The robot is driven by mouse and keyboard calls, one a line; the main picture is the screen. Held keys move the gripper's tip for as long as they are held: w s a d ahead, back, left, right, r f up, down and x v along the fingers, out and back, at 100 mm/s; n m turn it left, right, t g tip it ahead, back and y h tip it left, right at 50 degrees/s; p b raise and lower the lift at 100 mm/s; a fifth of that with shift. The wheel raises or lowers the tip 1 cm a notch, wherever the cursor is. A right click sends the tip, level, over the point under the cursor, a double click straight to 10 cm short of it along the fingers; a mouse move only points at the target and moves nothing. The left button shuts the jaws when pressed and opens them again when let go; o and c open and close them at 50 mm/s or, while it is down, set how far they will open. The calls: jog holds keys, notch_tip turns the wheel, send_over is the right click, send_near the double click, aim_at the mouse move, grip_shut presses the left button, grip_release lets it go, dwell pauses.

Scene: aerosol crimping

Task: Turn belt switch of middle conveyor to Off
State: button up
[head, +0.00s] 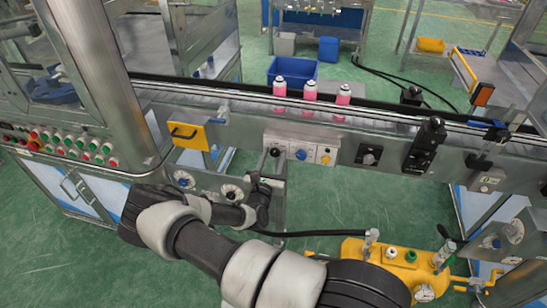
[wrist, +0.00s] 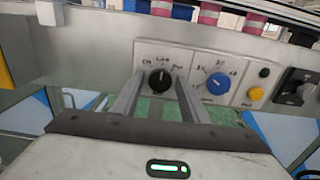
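The middle conveyor (head: 230,106) runs across the head view with a switch panel on its front. The black belt switch knob (wrist: 160,80) sits on the left white plate, under small labels; the leftmost seems to read Off. The knob seems to point about upward, but its mark is too small to be sure. My gripper (wrist: 160,82) is open, one finger on each side of the knob; I cannot tell whether they touch it. In the head view my gripper (head: 266,168) is at the panel's left end, below and in front of the knob.
A blue knob (wrist: 218,84) and a yellow button (wrist: 255,94) sit close right of my right finger. A black rotary switch (head: 369,155) is further right. Pink bottles (head: 310,92) stand on the belt. A yellow tank (head: 385,262) stands in front at lower right.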

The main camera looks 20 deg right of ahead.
jog(key=c, duration=0.8)
jog(key=shift+n, duration=0.4)
jog(key=n+p, duration=0.1)
jog(key=n, duration=0.7)
jog(key=shift+s+f+n, duration=0.1)
jog(key=shift+n, duration=0.6)
jog(key=o, duration=1.1)
jog(key=shift+c, duration=0.2)
